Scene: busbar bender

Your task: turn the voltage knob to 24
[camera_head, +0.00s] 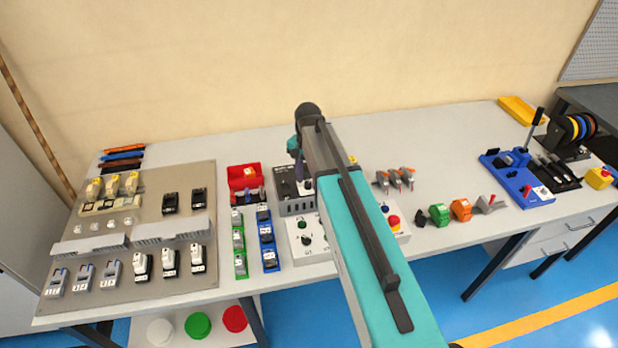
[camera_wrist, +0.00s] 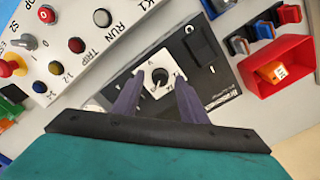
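The voltage knob (camera_wrist: 159,77) shows in the wrist view as a small black knob on a white square dial plate with small marks around it. The plate sits on a dark unit (camera_wrist: 215,83). Where the knob points is too small to tell for sure. My gripper (camera_wrist: 158,84) is open, its two purple fingers apart, with the tips appearing on either side of the knob; I cannot tell whether they touch it. In the head view my gripper (camera_head: 298,168) is over the dark unit (camera_head: 284,184), and my arm hides part of that area.
A control panel (camera_wrist: 90,50) with buttons and lamps lies beside the unit. A red bin (camera_wrist: 277,72) stands close on its other side. In the head view, a mounting board (camera_head: 225,225) with devices fills the table's left, and a blue bender (camera_head: 520,180) stands at right.

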